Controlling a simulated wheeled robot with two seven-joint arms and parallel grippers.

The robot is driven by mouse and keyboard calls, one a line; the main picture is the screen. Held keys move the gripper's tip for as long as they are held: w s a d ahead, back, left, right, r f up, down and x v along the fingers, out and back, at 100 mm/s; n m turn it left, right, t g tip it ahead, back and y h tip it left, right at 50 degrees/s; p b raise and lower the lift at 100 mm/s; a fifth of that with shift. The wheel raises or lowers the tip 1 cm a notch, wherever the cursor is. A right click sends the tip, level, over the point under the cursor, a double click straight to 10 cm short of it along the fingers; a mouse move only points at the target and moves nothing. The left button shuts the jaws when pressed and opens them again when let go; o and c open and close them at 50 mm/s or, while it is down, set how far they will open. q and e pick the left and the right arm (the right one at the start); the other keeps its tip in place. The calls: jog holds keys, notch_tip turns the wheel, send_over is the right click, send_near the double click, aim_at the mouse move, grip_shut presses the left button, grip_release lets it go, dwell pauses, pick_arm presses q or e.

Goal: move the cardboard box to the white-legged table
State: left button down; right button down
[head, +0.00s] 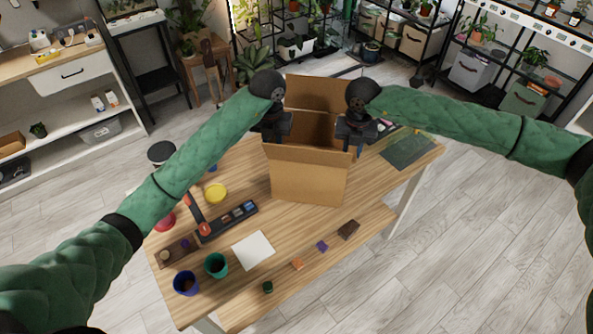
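The open cardboard box (310,178) is upright at the back middle of the wooden-topped table (330,222), with its flaps raised. I cannot tell whether its bottom rests on the tabletop or hangs just above it. A pale white leg (405,205) shows under the table's right side. My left gripper (275,136) is at the box's upper left side, and my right gripper (356,140) is at its upper right side. Both point down at the rim. Their fingertips are too dark and hidden to show whether they are shut on the cardboard.
The table's left part holds a yellow dish (215,192), a dark tray (228,222), a green pot (216,265), a blue pot (186,283) and a white sheet (253,250). Small blocks lie near the front edge. A dark green mat (408,149) lies right. Plant shelves stand behind.

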pick_arm(q)
jog(key=shift+a+f, duration=0.15)
jog(key=shift+f, duration=0.05)
pick_arm(e)
jog(key=shift+w+d+f, duration=0.1)
jog(key=shift+f, duration=0.1)
